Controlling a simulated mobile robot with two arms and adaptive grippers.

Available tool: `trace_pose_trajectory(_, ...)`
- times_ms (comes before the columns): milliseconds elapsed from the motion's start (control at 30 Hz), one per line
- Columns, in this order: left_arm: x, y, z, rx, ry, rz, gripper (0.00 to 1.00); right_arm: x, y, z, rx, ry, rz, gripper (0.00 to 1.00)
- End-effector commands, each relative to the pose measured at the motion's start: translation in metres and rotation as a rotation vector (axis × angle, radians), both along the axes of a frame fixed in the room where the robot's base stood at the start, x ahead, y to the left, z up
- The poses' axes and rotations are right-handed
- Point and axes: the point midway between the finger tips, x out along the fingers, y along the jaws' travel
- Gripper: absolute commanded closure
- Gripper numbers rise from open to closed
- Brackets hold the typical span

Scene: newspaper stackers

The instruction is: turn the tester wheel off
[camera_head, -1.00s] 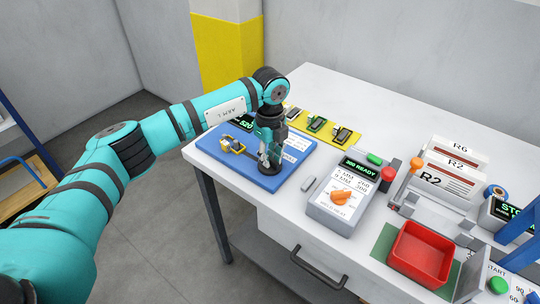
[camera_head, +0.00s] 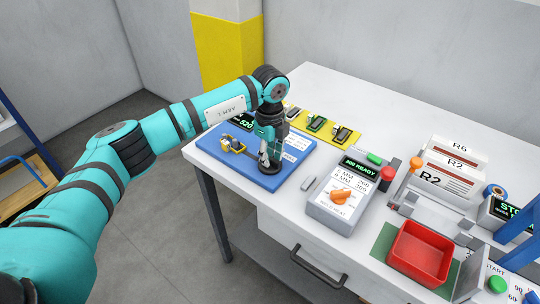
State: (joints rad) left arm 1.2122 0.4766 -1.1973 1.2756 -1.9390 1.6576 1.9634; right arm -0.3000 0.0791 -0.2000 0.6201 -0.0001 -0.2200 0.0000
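The tester is probably the device on the blue mat (camera_head: 291,178), at the table's left end; a dark round base or wheel (camera_head: 269,164) on it shows just under my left gripper. My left gripper (camera_head: 266,157) points down over this round part, its fingers close to or touching it. The fingertips are small and partly hidden, so I cannot tell whether they are open or shut. A dark display (camera_head: 242,123) with green digits is partly hidden behind my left arm. My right gripper is not in view.
A yellow-black part (camera_head: 232,145) lies on the blue mat. A grey box (camera_head: 337,205) with an orange knob (camera_head: 341,196) stands to the right, then a red tray (camera_head: 420,254). A yellow mat (camera_head: 325,128) with several small modules lies behind. Bare white tabletop (camera_head: 370,105) extends at the back.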

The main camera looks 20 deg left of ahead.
Motion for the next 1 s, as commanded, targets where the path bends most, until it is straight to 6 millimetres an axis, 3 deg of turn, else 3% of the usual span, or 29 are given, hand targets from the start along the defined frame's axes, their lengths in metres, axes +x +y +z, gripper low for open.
trace_pose_trajectory(67, -0.001, 0.000, -0.001, 0.000, 0.003, -0.001, 0.64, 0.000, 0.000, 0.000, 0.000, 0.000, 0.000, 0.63)
trace_pose_trajectory(433, -0.001, -0.001, 0.005, -0.001, 0.004, -0.004, 0.63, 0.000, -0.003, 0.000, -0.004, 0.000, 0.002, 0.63)
trace_pose_trajectory(800, -0.001, -0.001, 0.078, -0.001, 0.001, -0.003, 0.63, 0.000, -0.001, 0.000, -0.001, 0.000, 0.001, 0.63)
trace_pose_trajectory(1000, -0.001, 0.000, 0.108, 0.000, 0.004, -0.002, 0.63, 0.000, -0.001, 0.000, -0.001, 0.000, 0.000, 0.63)
